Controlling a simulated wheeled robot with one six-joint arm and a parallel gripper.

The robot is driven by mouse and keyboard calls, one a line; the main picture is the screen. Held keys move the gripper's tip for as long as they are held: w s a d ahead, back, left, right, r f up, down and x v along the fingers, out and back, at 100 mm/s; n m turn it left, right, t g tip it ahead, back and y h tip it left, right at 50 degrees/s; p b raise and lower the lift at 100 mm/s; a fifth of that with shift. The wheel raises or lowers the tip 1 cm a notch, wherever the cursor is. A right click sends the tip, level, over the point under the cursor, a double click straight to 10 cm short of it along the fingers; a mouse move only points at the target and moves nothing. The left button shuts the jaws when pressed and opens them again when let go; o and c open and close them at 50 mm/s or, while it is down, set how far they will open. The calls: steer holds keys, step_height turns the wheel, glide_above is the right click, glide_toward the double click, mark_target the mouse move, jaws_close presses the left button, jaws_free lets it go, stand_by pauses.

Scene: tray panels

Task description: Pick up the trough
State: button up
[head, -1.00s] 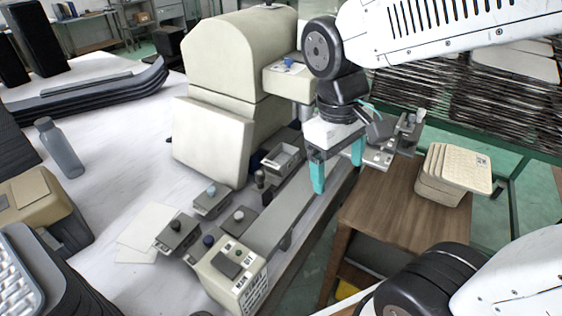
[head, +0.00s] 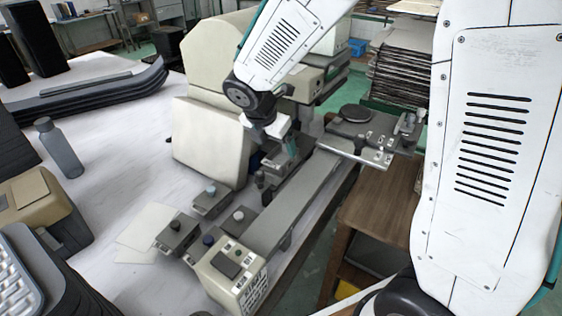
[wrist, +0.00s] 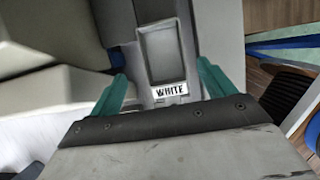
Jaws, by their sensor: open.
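A small grey trough (wrist: 164,52) with a rectangular hollow and a label reading WHITE lies ahead of my gripper in the wrist view. My gripper (wrist: 162,74) is open, with one teal finger on each side of the trough's near end. The fingers look apart from its sides, and I cannot tell their height over it. The trough is mostly hidden there by the gripper.
The cream machine (head: 212,140) stands close to the left of my gripper. A long grey rail (head: 290,205) runs toward a cream control box (head: 232,272). Small grey knobbed blocks (head: 211,200) stand left of the rail. A wooden table (head: 380,205) is at right.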

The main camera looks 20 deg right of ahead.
mark_target(284, 161)
steer(key=x, duration=0.6)
steer(key=shift+s+d, duration=0.15)
steer(key=shift+d, duration=0.15)
steer(key=c, duration=1.2)
